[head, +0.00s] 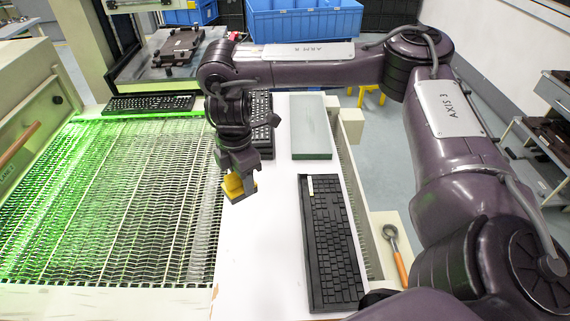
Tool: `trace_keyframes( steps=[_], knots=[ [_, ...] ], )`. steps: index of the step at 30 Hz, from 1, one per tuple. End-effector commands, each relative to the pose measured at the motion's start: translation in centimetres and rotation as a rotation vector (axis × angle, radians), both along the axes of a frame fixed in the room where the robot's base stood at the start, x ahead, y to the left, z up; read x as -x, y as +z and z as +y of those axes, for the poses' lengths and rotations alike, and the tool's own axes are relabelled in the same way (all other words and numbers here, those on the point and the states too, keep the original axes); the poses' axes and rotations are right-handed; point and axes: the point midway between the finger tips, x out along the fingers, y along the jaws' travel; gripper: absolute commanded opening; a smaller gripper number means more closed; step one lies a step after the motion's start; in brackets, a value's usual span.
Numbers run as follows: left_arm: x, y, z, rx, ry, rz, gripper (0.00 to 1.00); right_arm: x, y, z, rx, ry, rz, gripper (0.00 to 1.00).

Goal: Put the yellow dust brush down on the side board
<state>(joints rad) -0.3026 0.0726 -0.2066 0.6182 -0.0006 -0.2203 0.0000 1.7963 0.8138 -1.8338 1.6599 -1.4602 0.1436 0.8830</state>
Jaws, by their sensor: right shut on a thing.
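My right gripper (241,190) hangs down near the middle of the head view, shut on the yellow dust brush (233,185). Only a small yellow part of the brush shows; the fingers hide the rest. The gripper is over the left part of a white board surface (262,240), close to the edge of the green-lit wire conveyor. I cannot tell whether the brush touches the surface. A narrow pale side board (384,222) runs along the right, with an orange-handled tool (397,258) on it. My left gripper is not in view.
A black keyboard (330,240) lies on the white surface right of the gripper. A grey-green block (310,128) and another keyboard (262,122) lie farther back. The wire conveyor (110,205) fills the left. White surface in front of the gripper is clear.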

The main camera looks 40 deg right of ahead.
Motion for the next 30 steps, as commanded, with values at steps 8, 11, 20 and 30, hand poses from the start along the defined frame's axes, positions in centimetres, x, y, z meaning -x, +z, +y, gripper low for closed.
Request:
trace_keyframes(
  steps=[8, 11, 20, 30],
  knots=[
    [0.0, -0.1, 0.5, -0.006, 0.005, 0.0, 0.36, -0.2, -1.1, -0.7, 0.001, 0.186, 0.003, 0.13],
    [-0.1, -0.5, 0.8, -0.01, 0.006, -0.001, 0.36, -0.1, -3.3, -0.7, 0.001, 0.19, 0.008, 0.13],
    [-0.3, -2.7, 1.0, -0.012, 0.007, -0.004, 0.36, 0.0, -11.4, -0.6, 0.0, 0.187, 0.008, 0.13],
    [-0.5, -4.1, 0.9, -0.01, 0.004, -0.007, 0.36, -0.3, -16.4, -0.6, 0.002, 0.188, 0.0, 0.13]
  ],
)
